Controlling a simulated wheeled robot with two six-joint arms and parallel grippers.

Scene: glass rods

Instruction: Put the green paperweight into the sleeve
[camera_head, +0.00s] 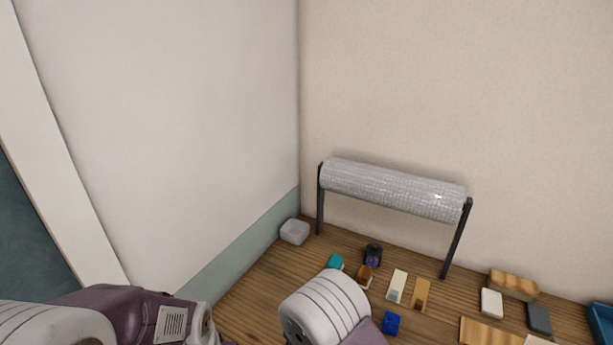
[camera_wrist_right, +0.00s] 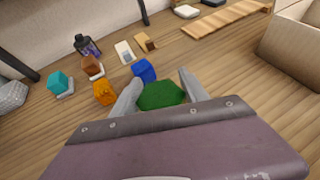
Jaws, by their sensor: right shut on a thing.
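My right gripper (camera_wrist_right: 160,80) shows in the right wrist view, with its two grey fingers on either side of the green paperweight (camera_wrist_right: 161,96). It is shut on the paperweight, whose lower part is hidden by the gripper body. In the head view this gripper and the paperweight do not show. No sleeve can be told for sure; a flat white piece (camera_head: 397,287) and a flat tan piece (camera_head: 421,295) lie side by side on the wooden table. My left gripper is not in view.
A bubble-wrap roll (camera_head: 393,189) hangs on a dark stand at the back. A teal block (camera_wrist_right: 60,82), an orange block (camera_wrist_right: 104,92), a blue block (camera_wrist_right: 144,70) and a dark jar (camera_wrist_right: 86,45) stand near the gripper. A cardboard box (camera_wrist_right: 292,45) is at right.

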